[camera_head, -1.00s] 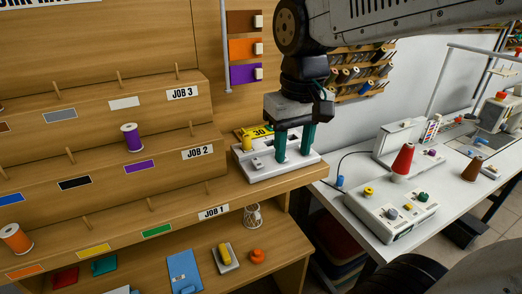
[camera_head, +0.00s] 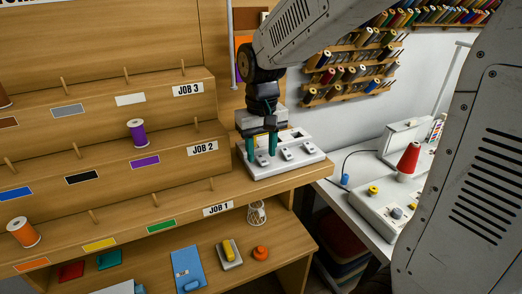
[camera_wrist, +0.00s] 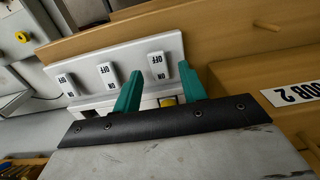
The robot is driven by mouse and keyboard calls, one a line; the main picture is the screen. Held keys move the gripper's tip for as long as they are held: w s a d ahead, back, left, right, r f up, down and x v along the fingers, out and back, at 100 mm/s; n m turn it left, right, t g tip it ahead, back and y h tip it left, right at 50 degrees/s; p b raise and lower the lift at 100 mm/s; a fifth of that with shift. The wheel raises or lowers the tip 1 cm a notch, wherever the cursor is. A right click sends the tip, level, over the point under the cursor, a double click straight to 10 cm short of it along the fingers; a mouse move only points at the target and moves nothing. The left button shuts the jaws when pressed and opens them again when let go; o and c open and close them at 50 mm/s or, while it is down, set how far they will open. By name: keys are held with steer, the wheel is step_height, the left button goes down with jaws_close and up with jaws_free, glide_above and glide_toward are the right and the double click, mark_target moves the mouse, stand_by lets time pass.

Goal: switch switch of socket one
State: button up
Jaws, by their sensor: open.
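A white socket strip (camera_head: 277,169) lies on the wooden shelf's right end. It carries three white rocker switches marked ON and OFF. In the wrist view they are the left switch (camera_wrist: 67,85), the middle switch (camera_wrist: 107,75) and the right switch (camera_wrist: 158,65). My gripper (camera_head: 262,150) is open over the strip's left end in the head view. In the wrist view, its teal fingers (camera_wrist: 160,68) stand either side of the right switch. I cannot tell whether they touch it. No socket numbers are readable. My gripper body hides part of the sockets behind.
Stepped shelves hold a purple spool (camera_head: 137,132) and an orange spool (camera_head: 23,232). A white table (camera_head: 362,214) with a red cone (camera_head: 408,160) stands at the right. Thread racks line the back wall.

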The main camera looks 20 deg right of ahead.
steer(key=shift+f, duration=0.3)
jaws_close()
steer(key=shift+w+g, duration=0.3)
steer(key=shift+g, duration=0.8)
jaws_free()
step_height(320, 180, up, 8)
steer(key=w, duration=0.1)
steer(key=shift+w+f, duration=0.15)
steer(key=shift+w, duration=0.15)
